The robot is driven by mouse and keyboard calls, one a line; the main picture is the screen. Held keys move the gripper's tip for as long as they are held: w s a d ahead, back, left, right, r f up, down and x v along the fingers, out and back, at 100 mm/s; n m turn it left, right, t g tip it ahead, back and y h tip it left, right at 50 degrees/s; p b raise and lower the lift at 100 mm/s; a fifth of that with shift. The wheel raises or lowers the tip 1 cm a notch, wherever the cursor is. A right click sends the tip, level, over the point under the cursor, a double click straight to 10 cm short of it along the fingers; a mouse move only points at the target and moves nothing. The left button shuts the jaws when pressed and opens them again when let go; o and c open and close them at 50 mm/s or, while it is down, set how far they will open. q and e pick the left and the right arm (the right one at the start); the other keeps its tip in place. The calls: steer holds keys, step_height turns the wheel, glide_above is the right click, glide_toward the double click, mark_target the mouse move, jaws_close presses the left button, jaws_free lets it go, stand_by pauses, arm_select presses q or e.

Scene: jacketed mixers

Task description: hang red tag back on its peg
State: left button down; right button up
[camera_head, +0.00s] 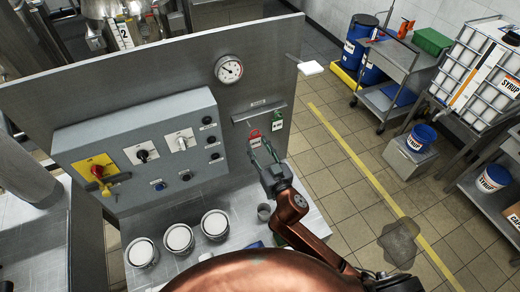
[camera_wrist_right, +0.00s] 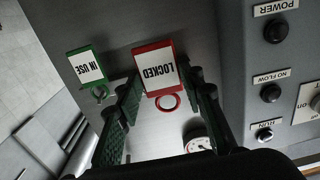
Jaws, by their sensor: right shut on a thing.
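The red tag (camera_head: 254,135) reads "LOCKED" and has a red ring; it also shows in the wrist view (camera_wrist_right: 157,68), upside down there. My right gripper (camera_head: 263,153) is shut on the red tag, with one green-padded finger on each side of it in the wrist view (camera_wrist_right: 163,85). The tag is near the steel panel, just below the left part of a small rail (camera_head: 259,114). The peg for the red tag cannot be made out. A green "IN USE" tag (camera_head: 277,120) hangs at the rail's right end, also in the wrist view (camera_wrist_right: 88,66). My left gripper is not in view.
Left of the tag is a grey control box (camera_head: 145,150) with knobs and a yellow switch plate (camera_head: 97,172). A pressure gauge (camera_head: 228,69) is above. Several white-lidded tubs (camera_head: 180,239) and a small grey cup (camera_head: 264,212) stand on the bench. Open floor lies right.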

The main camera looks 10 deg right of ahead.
mark_target(255, 143)
steer(key=shift+w+a+f+b, duration=0.1)
steer(key=shift+w+a+b, duration=0.05)
steer(key=shift+w, duration=0.55)
steer(key=shift+w+a+f+b, duration=0.1)
steer(key=shift+w+a+b, duration=0.1)
steer(key=shift+w, duration=0.55)
steer(key=shift+w+a+f+b, duration=0.1)
steer(key=shift+w+b, duration=0.05)
steer(key=shift+w, duration=0.55)
steer(key=shift+w+a+f+b, duration=0.15)
steer(key=shift+w+f+b, duration=0.25)
steer(key=shift+w, duration=0.3)
steer(key=o, duration=0.9)
steer(key=shift+s, duration=0.15)
steer(key=s, duration=0.3)
steer(key=s+d, duration=0.1)
steer(key=s, duration=0.3)
steer(key=s+d, duration=0.1)
steer(key=s, duration=0.3)
steer(key=shift+s+d, duration=0.2)
